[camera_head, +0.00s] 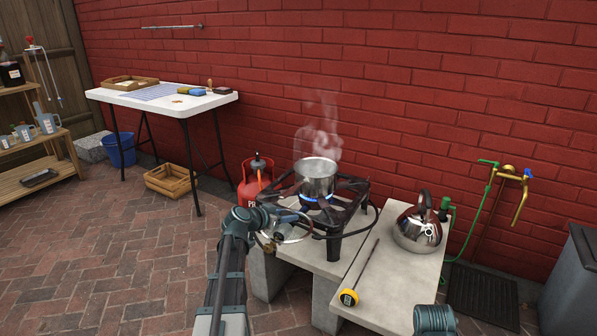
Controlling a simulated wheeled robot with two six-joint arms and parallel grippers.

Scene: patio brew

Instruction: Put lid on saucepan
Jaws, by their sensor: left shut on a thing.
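The steel saucepan (316,182) stands upright on the gas burner (341,214), with a blue flame under it and steam rising above. My left gripper (287,218) is in front of and a little left of the burner, below the saucepan's rim. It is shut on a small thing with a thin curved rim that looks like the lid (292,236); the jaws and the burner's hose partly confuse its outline. The held thing is apart from the saucepan's top. My right gripper is out of view.
A steel kettle (418,229) and a yellow-ended probe thermometer (349,297) are on the concrete slab (385,285) to the right. A red gas bottle (253,181) stands left of the burner. A white table (190,103) stands at the back left.

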